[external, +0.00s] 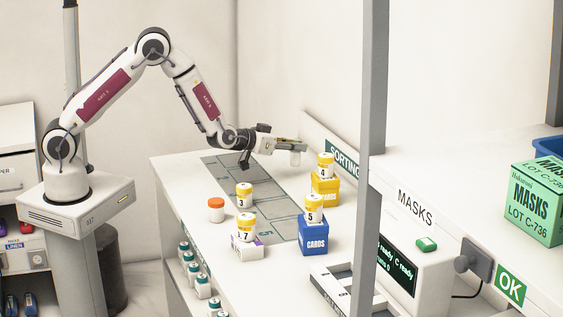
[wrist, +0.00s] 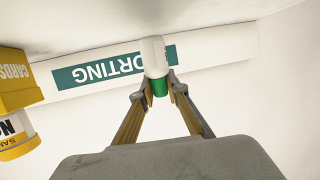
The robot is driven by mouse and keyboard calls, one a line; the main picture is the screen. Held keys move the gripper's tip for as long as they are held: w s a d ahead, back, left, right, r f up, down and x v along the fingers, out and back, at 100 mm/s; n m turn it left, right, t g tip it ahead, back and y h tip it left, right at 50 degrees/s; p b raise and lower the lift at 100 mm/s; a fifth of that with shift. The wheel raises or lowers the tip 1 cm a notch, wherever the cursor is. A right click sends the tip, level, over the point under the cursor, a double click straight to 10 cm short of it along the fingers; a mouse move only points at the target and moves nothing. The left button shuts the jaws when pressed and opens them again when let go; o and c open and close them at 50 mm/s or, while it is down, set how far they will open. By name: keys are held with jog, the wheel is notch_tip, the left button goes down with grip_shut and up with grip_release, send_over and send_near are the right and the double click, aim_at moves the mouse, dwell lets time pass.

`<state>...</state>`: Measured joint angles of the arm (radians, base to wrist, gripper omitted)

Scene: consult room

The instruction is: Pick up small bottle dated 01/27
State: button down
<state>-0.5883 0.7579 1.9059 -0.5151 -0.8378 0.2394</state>
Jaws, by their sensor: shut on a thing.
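My gripper (external: 296,145) is shut on a small white bottle (wrist: 153,55) with a green end. The bottle hangs between the fingertips, in front of the SORTING sign. In the external view the bottle (external: 295,158) shows only as a pale shape below the fingers, apart from the other bottles. My gripper's two fingers (wrist: 157,90) close around the green end in the wrist view. No date is readable on the bottle.
White-and-yellow bottles stand on the counter: one marked 3 (external: 244,196), one marked 4 on a yellow box (external: 325,189), one marked 5 on a blue CARDS box (external: 313,238). An orange-capped bottle (external: 216,210) stands left. A grey post (external: 372,150) rises in front.

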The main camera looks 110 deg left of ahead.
jog(key=shift+r, duration=3.2)
